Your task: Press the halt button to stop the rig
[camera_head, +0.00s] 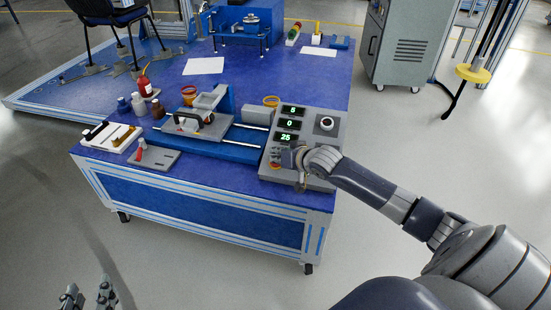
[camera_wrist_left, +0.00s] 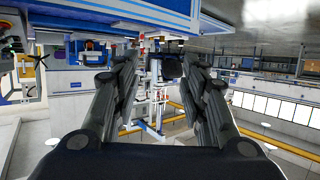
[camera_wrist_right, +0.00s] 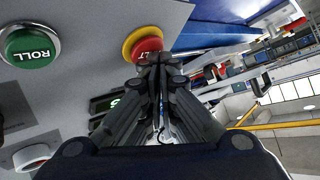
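The grey control panel (camera_head: 325,115) stands on the blue table's right front, with displays reading 5, 0 and 25. In the right wrist view the red halt button (camera_wrist_right: 147,46) sits in a yellow ring, its lettering upside down and partly readable. My right gripper (camera_wrist_right: 153,62) is shut and empty, its fingertips overlapping the button's lower edge; I cannot tell whether they touch. In the head view my right gripper (camera_head: 300,170) is over the panel's lower part and hides much of the button. My left gripper (camera_head: 88,296) is open and empty, away from the table; its spread fingers show in the left wrist view (camera_wrist_left: 165,75).
A green ROLL button (camera_wrist_right: 30,46) is on the same panel, beside the halt button. Bottles (camera_head: 138,104) stand further left.

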